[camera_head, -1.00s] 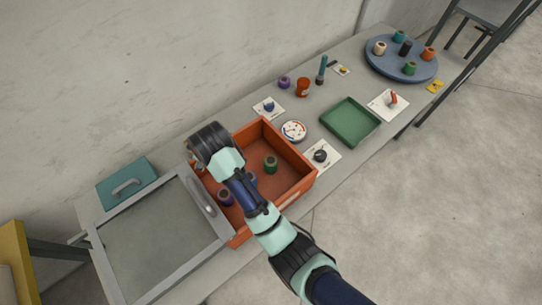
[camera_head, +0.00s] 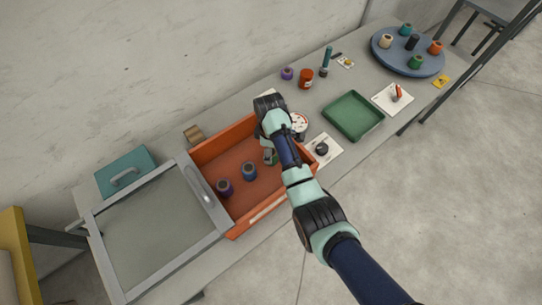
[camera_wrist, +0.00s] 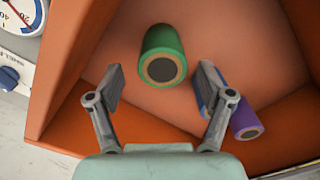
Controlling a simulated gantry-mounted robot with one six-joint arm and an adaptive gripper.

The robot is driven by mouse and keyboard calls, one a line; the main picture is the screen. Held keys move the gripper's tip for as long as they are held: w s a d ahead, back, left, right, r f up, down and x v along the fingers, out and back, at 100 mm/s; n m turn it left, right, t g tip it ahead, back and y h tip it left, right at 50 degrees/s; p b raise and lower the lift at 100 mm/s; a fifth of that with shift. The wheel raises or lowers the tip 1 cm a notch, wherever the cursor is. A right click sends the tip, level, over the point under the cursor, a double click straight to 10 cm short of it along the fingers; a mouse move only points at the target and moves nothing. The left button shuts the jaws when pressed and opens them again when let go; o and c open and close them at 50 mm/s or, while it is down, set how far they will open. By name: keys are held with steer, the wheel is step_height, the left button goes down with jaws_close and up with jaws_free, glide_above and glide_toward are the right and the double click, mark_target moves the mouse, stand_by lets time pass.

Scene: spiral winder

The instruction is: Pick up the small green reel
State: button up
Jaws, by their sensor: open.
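A green reel (camera_wrist: 158,42) with a tan-ringed dark core lies in the orange open box (camera_head: 222,150). In the wrist view it is just beyond and between the fingertips of my gripper (camera_wrist: 158,82). My gripper is open and empty, with one finger on each side of the reel's line and no visible contact. In the head view my arm reaches over the box's right part and mostly hides this reel. Another green reel (camera_head: 415,62) stands on the blue round turntable (camera_head: 385,59) at the back right.
A purple reel (camera_head: 225,187) and a blue reel (camera_head: 249,171) stand in the same box. In the wrist view the blue reel is partly behind my right finger. Orange box walls are close around my gripper. A gauge (camera_head: 299,122) and a green tray (camera_head: 352,115) are to the right.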

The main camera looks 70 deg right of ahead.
steer(key=f, duration=0.1)
steer(key=f+b, duration=0.1)
steer(key=f, duration=0.2)
steer(key=shift+s+a+f, duration=0.1)
steer(key=shift+s+f, duration=0.1)
steer(key=shift+s, duration=0.1)
steer(key=shift+r, duration=0.1)
steer(key=c, duration=1.3)
steer(key=shift+o, duration=0.2)
steer(key=shift+r, duration=0.1)
step_height(320, 180, up, 20)
steer(key=p, duration=1)
